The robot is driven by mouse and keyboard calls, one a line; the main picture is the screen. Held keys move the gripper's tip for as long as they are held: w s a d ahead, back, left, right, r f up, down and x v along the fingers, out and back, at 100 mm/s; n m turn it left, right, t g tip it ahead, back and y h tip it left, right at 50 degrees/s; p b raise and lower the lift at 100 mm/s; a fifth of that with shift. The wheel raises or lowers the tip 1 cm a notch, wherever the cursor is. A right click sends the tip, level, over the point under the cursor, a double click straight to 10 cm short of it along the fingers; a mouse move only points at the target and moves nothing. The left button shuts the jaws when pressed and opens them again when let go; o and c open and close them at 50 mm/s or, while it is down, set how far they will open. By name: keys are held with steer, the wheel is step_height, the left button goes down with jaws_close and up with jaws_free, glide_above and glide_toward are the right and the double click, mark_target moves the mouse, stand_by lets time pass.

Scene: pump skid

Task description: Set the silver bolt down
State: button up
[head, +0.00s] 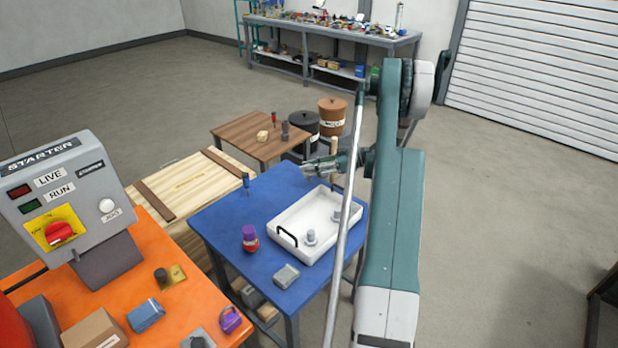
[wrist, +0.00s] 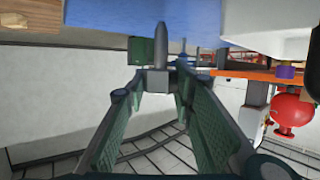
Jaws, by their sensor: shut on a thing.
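My gripper (head: 308,166) is near the back edge of the blue table (head: 222,222), to the left of my arm and behind the white tray. In the wrist view my gripper (wrist: 160,78) is shut on the silver bolt (wrist: 160,52), a grey shank with a tapered end between the fingertips. The bolt looks clear of the blue surface in that view, but its exact height cannot be told. In the head view the bolt is too small to make out at the fingers.
The white tray (head: 283,254) holds grey parts (head: 310,237). A brown table (head: 235,135) stands behind; the orange bench (head: 190,290) is front left.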

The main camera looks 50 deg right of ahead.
stand_by(0.3)
steer(key=shift+f+b, duration=0.45)
steer(key=shift+f, duration=1.45)
steer(key=shift+f, duration=0.1)
steer(key=o, duration=0.6)
steer(key=p+v, duration=0.2)
steer(key=v, duration=1)
